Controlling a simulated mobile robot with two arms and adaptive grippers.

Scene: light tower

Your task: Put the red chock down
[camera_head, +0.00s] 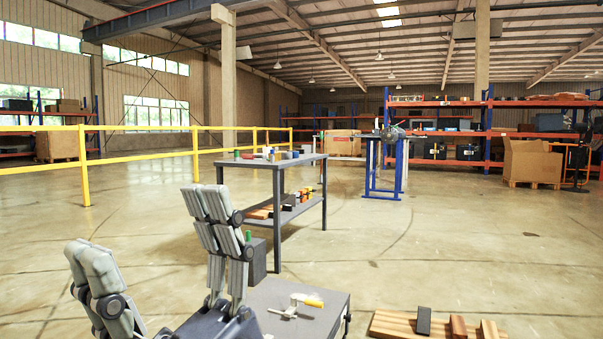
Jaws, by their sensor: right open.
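My right gripper (147,218) is large in the lower left, its two grey padded fingers spread wide apart and pointing up. Nothing shows between them. I cannot make out a red chock for certain. A small red item (266,150) lies among other small things on the far grey workbench (262,163), well beyond the gripper. On the wooden pallet (392,325) at the lower right stand a dark block (424,320), a brown block (458,327) and a tan block (489,329). My left gripper does not show.
A low grey top (325,312) beside the gripper bears a clamp with a yellow handle (307,300). A blue-legged stand (385,165) and loaded racks (488,130) are farther back. A yellow railing (140,128) runs along the left. The middle floor is clear.

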